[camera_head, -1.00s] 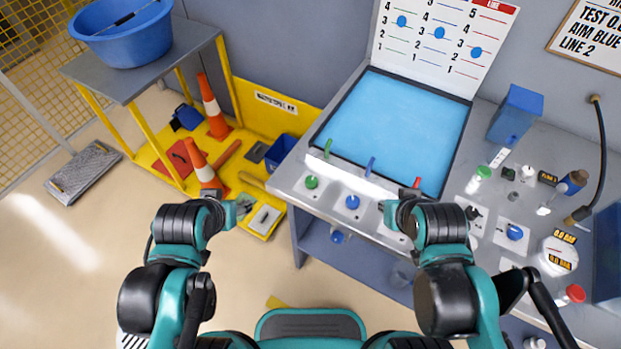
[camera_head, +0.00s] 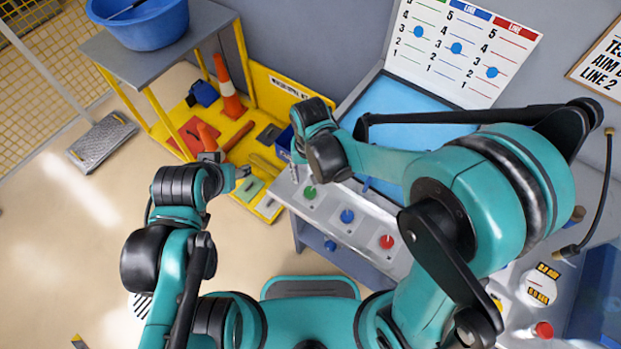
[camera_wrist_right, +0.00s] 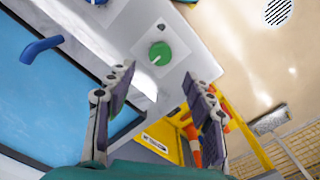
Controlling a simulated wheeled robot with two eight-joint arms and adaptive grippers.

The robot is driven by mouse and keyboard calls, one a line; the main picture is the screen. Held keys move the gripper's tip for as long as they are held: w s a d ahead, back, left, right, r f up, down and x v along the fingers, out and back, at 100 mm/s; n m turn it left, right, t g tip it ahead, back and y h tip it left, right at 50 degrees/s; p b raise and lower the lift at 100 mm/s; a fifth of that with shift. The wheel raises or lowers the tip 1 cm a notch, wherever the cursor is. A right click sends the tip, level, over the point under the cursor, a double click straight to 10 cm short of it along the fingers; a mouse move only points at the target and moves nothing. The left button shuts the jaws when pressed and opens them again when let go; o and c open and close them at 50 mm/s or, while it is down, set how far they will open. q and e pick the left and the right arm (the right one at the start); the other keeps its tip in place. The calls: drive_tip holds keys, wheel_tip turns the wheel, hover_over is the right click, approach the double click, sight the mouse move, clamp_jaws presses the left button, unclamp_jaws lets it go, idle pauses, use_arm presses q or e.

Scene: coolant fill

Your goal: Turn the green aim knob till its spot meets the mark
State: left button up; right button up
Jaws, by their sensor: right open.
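The green knob (camera_head: 309,192) sits on a white plate at the left end of the grey bench front. In the right wrist view the green knob (camera_wrist_right: 160,53) is round, with a pale line on its face running from the middle toward the lower left. A small dark mark (camera_wrist_right: 161,27) shows on the plate just above the knob there. My right gripper (camera_wrist_right: 160,78) is open and empty, its fingers spread below the knob in that view and apart from it. My left gripper (camera_head: 243,173) hangs left of the bench; its jaws are too small to read.
A blue knob (camera_head: 347,216) and a red knob (camera_head: 386,241) sit right of the green one. A line board (camera_head: 455,45) stands behind.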

sight(310, 191)
wheel_tip(310, 191, down, 8)
drive_tip(key=shift+r+b, duration=0.2)
drive_tip(key=shift+b, duration=0.9)
drive_tip(key=c, duration=1.2)
